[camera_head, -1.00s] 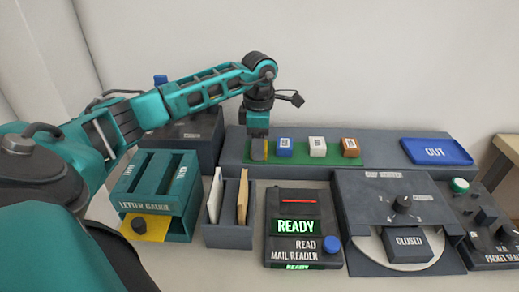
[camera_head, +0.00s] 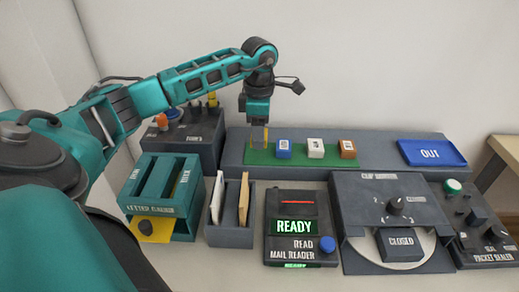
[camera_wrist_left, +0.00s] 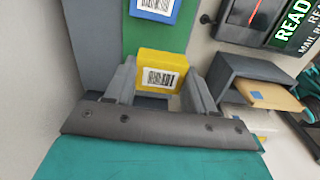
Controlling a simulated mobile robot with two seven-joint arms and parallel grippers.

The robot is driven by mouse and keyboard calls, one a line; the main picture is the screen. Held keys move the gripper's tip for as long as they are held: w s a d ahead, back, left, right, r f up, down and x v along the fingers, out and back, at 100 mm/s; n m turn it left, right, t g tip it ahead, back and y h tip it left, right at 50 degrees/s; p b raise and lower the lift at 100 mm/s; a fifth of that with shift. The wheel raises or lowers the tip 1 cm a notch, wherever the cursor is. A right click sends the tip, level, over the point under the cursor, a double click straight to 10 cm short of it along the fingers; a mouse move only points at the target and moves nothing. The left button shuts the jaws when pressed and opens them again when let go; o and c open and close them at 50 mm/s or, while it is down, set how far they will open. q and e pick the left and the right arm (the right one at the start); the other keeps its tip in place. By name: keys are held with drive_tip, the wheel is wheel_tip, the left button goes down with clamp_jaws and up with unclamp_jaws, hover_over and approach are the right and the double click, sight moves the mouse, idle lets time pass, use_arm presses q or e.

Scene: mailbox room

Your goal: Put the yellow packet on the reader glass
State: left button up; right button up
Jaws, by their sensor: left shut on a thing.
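The yellow packet (camera_wrist_left: 161,74), with a barcode label, sits between the two fingers of my left gripper (camera_wrist_left: 158,88) in the left wrist view. In the head view my left gripper (camera_head: 258,137) is at the left end of the green strip, shut on the packet, with its fingers hiding most of it. I cannot tell whether the packet clears the strip. The mail reader (camera_head: 298,245) stands in front and to the right, with a dark glass window (camera_head: 291,203) crossed by a red line and a lit READY sign. My right gripper is out of view.
A blue packet (camera_head: 283,149), a white one (camera_head: 316,149) and an orange-brown one (camera_head: 347,149) stand on the green strip (camera_head: 300,161). A letter holder (camera_head: 230,236) and letter gauge (camera_head: 160,197) are left of the reader. A blue OUT tray (camera_head: 432,152) is at right.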

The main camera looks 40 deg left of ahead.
use_arm(q)
drive_tip(key=r, duration=0.1)
drive_tip(key=d+r+m+p, duration=0.1)
drive_tip(key=r+m, duration=0.1)
drive_tip(key=shift+w+d+r+p, duration=0.15)
drive_tip(key=shift+d+r+p, duration=0.2)
drive_tip(key=shift+d, duration=0.05)
drive_tip(key=s+d+m, duration=0.2)
drive_tip(key=d+m, duration=0.6)
drive_tip(key=m, duration=0.2)
drive_tip(key=s+d+m, duration=0.3)
drive_tip(key=d+m, duration=0.6)
drive_tip(key=m, duration=0.1)
drive_tip(key=a+f+n, duration=0.1)
drive_tip(key=f, duration=0.1)
drive_tip(key=a+f+n+b, duration=0.1)
drive_tip(key=w+a+f+n+b, duration=0.1)
drive_tip(key=f+n, duration=0.1)
drive_tip(key=shift+f, duration=0.3)
drive_tip(key=shift+a+f+b, duration=0.1)
drive_tip(key=shift+f+b, duration=1.15)
drive_tip(key=shift+f, duration=0.8)
drive_tip(key=shift+b, duration=0.45)
